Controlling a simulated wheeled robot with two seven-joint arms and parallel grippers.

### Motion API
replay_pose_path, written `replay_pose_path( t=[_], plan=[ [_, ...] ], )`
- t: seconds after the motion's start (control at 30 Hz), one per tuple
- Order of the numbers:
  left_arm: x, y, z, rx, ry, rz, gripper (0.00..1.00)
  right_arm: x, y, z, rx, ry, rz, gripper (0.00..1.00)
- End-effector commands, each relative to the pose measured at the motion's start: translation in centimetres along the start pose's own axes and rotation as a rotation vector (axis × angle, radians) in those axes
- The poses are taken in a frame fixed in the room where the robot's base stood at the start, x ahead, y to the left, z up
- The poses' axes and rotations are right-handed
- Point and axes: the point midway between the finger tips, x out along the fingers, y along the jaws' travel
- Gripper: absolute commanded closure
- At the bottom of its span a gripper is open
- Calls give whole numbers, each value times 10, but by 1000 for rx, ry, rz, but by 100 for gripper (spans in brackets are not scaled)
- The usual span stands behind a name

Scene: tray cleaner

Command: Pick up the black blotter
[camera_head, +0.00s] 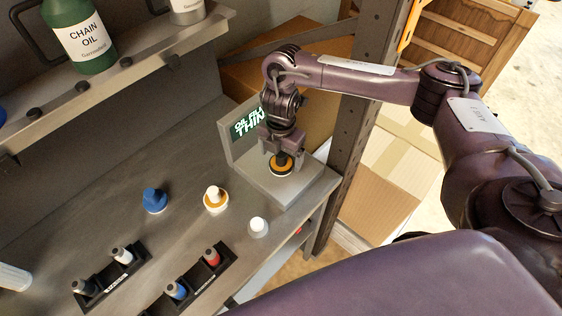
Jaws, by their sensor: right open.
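The black blotter (281,168) has a dark knob on an orange and black round base. It sits on the grey stand (300,182) in front of a dark sign with green-lit letters, at the middle right of the bench. My right gripper (283,152) points down directly over it, with its fingers at the knob. The fingers are open; I cannot tell whether they touch the knob, which they partly hide. My left gripper is not in view.
Two black holders with small bottles sit nearer. A shelf with a green chain oil bottle (78,38) hangs upper left. A post (357,130) rises behind.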

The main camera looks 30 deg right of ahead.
Motion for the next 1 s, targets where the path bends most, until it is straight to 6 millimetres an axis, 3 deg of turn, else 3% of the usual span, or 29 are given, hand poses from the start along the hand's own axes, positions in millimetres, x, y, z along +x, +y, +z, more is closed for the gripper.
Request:
replay_pose_path(
  t=[0.1, 0.23, 0.47, 0.87, 1.0],
  plan=[
    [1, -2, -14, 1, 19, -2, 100, 17, -1, -1, 1, 2, -3, 14],
    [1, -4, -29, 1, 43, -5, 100, 24, 0, -1, 1, 0, 1, 14],
    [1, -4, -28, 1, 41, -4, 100, 25, 0, 0, 1, -1, 1, 15],
    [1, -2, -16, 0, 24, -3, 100, 24, 0, 0, 0, -1, 1, 67],
    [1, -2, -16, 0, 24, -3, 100, 24, 0, 0, 0, -1, 1, 67]
  ],
)
